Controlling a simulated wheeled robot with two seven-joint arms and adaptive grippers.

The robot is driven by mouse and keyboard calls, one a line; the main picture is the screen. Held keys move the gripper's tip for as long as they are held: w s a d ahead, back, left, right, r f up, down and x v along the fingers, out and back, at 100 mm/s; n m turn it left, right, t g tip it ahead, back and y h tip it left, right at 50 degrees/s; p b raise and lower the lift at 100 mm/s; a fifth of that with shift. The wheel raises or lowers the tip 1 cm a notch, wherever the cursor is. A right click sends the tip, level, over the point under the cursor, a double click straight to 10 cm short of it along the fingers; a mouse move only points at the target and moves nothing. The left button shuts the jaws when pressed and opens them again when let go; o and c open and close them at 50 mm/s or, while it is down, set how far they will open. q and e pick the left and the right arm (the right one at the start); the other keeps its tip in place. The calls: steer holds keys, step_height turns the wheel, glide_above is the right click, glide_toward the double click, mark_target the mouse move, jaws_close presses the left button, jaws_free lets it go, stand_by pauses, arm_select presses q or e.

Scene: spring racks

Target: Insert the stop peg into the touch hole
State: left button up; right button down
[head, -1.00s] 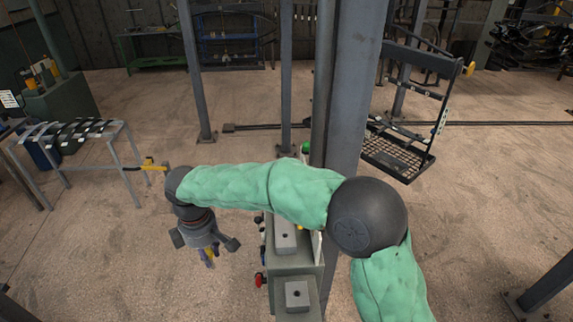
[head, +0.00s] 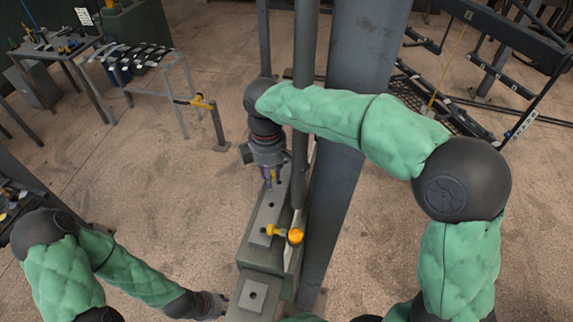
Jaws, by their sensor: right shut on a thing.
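My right gripper (head: 268,176) is at the far end of the long grey block (head: 262,222) on the green-grey bench. It is shut on a small part, seemingly the stop peg, mostly hidden between the fingers; a little purple shows. The block has a small dark hole (head: 271,204) in its top, a little nearer than the gripper. A nearer grey block (head: 252,294) has another hole. I cannot tell which is the touch hole, nor whether the peg touches the block. My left gripper (head: 224,303) is low, just left of the nearer block; its fingers are too small to read.
A yellow-orange knob (head: 295,236) sticks out at the long block's right side. A round upright post (head: 305,100) and a thick steel column (head: 352,120) stand close right of the blocks. A table with dark curved strips (head: 140,55) is at the upper left. The floor left of the bench is clear.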

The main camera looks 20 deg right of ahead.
mark_target(271, 191)
steer(key=shift+a, duration=0.25)
steer(key=shift+d, duration=0.2)
steer(key=shift+a+f+b, duration=0.1)
steer(key=shift+f+b, duration=0.3)
steer(key=shift+f, duration=0.2)
steer(key=shift+f+b, duration=1.4)
steer(key=shift+f, duration=0.95)
steer(key=shift+p, duration=0.3)
steer(key=shift+f+b, duration=1.25)
steer(key=shift+f, duration=0.75)
